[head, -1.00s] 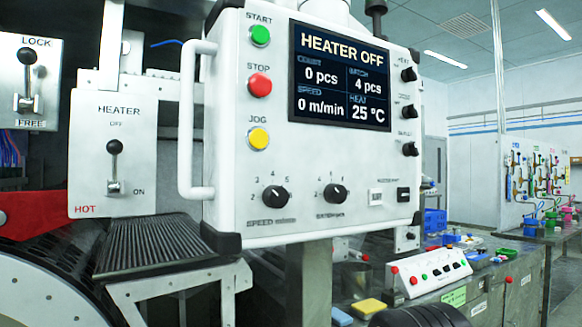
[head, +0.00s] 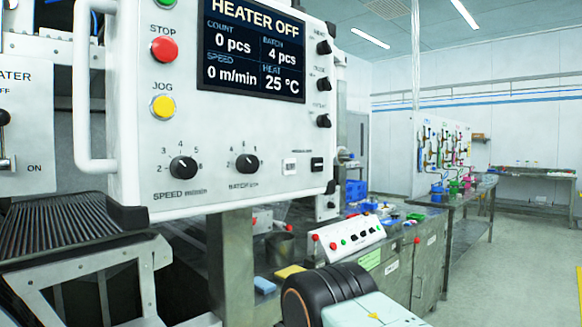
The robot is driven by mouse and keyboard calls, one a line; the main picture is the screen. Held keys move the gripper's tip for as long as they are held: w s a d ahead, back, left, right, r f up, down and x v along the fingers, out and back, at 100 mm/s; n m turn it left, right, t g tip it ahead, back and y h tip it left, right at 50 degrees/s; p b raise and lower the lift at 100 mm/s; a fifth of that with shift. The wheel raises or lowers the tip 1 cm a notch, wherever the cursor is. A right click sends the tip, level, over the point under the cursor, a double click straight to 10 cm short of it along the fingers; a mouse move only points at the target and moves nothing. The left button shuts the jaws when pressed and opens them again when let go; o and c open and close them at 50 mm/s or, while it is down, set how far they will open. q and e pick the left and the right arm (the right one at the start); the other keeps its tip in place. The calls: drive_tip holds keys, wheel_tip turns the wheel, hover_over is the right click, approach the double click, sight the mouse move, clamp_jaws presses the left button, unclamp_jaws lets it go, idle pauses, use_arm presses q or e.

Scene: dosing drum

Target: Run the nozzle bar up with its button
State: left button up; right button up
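A white control panel (head: 225,120) fills the left half of the head view. Its screen (head: 255,50) reads HEATER OFF, 0 pcs, 0 m/min and 25 °C. A red STOP button (head: 164,49) and a yellow JOG button (head: 163,106) sit on its left side. The green button (head: 166,2) is cut by the top edge. A sloped white button box (head: 345,237) with red, green and other small buttons stands lower on a bench; its labels are too small to read. I cannot make out the nozzle bar or its button. Neither gripper is in view; part of my arm shows at the bottom.
A ribbed dark conveyor (head: 60,228) lies at the lower left, below the white handle (head: 90,90). A yellow block (head: 290,271) and a blue block (head: 264,285) lie on the bench under the panel. Free floor (head: 525,265) spreads to the right.

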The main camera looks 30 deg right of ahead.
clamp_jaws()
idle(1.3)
